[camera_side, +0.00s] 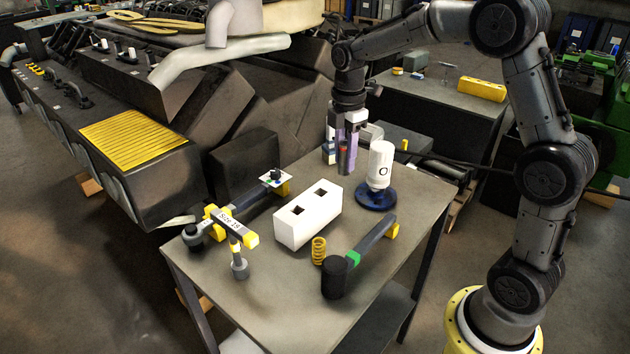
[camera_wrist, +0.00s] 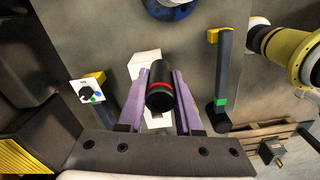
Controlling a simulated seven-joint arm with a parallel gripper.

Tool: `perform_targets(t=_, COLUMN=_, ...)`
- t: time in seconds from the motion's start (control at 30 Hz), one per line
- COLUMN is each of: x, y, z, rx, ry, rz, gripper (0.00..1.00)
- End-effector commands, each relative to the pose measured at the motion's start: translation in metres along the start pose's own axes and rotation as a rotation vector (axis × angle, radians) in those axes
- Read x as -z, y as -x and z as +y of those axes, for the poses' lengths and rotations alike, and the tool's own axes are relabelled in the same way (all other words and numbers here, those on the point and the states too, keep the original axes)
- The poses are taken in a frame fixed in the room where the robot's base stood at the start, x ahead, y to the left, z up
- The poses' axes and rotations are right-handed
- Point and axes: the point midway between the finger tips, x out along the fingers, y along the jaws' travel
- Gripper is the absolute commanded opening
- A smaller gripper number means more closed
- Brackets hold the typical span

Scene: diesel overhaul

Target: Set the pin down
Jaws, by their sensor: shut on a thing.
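My gripper (camera_side: 347,152) is above the far part of the workbench in the side view, with its purple fingers pointing down. It is shut on a dark pin with a red band (camera_wrist: 160,90), which shows between the fingers in the wrist view. The pin looks roughly upright, and its lower end is hard to make out in the side view. A white block with two square holes (camera_side: 307,215) stands on the bench, nearer the side camera than the gripper. In the wrist view the block (camera_wrist: 145,59) is partly hidden behind the pin and fingers.
A white bottle-like part (camera_side: 380,165) stands on a blue round base (camera_side: 376,196) right of my gripper. A mallet (camera_side: 360,256), a yellow spring (camera_side: 318,250) and a labelled yellow-ended tool (camera_side: 232,224) lie nearer. The bench's front corner (camera_side: 270,313) is clear.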

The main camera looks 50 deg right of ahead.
Motion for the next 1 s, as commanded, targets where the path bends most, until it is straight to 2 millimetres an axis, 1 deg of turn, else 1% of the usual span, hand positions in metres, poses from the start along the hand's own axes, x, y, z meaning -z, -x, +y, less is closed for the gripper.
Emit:
perform_targets(t=0.03, x=0.001, y=-0.006, z=0.013, rx=0.000, ry=0.001, rz=0.000, gripper=0.00)
perform_targets(t=0.23, x=0.004, y=-0.024, z=0.055, rx=0.000, ry=0.001, rz=0.000, gripper=0.00)
perform_targets(t=0.27, x=0.004, y=-0.027, z=0.061, rx=0.000, ry=0.001, rz=0.000, gripper=0.00)
perform_targets(t=0.4, x=0.005, y=-0.054, z=0.080, rx=0.001, ry=0.001, rz=0.000, gripper=0.00)
perform_targets(t=0.5, x=0.006, y=-0.067, z=0.092, rx=-0.001, ry=0.001, rz=0.000, gripper=0.00)
perform_targets(t=0.6, x=0.006, y=-0.074, z=0.099, rx=-0.003, ry=0.001, rz=0.000, gripper=0.00)
perform_targets(t=0.77, x=0.006, y=-0.080, z=0.104, rx=-0.003, ry=0.001, rz=0.000, gripper=0.00)
perform_targets(t=0.83, x=0.007, y=-0.086, z=0.108, rx=-0.002, ry=0.001, rz=0.000, gripper=0.00)
perform_targets(t=1.0, x=0.006, y=-0.110, z=0.107, rx=0.000, ry=0.001, rz=0.000, gripper=0.00)
